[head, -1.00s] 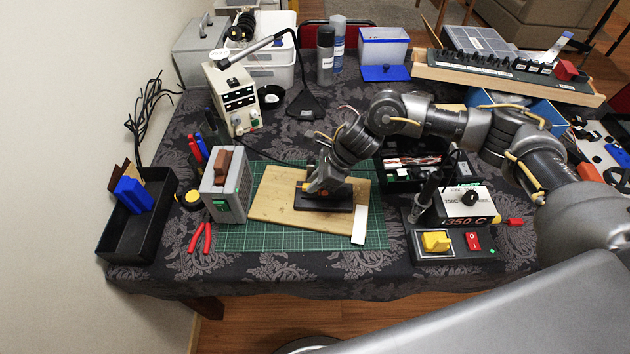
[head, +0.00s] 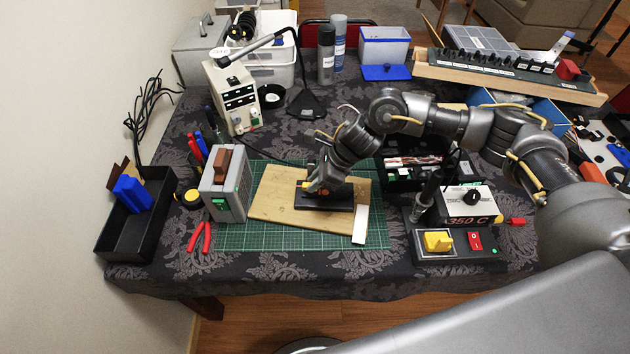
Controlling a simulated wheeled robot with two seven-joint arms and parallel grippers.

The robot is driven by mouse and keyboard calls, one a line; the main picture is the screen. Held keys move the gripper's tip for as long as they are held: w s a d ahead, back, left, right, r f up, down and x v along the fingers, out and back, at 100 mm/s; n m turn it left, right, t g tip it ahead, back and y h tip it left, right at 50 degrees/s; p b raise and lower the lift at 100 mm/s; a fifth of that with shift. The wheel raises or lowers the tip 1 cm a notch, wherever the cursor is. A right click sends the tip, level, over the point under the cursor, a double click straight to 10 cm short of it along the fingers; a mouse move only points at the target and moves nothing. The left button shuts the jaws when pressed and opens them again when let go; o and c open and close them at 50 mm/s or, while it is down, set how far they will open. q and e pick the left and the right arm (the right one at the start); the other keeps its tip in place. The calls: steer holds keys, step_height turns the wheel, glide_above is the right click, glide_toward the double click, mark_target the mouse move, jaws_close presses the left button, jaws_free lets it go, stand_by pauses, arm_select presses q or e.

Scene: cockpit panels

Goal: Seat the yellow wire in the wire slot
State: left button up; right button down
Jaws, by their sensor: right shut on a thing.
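My right gripper (head: 314,187) reaches down from the right to the black block (head: 338,205) on the wooden board (head: 270,208). It is shut on the yellow wire (head: 306,184), of which only a small yellow bit shows at the fingertips. The wire slot itself is hidden or too small to make out; I cannot tell whether the wire sits in it. My left gripper is not in view.
The board lies on a green cutting mat (head: 240,238). A grey box (head: 225,186) stands left of the board, red pliers (head: 200,238) in front of it. A soldering station (head: 468,203) stands at right, and a white strip (head: 360,224) lies on the board's right edge.

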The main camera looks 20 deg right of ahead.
arm_select(q)
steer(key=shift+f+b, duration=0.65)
steer(key=shift+b, duration=0.05)
stand_by(1.1)
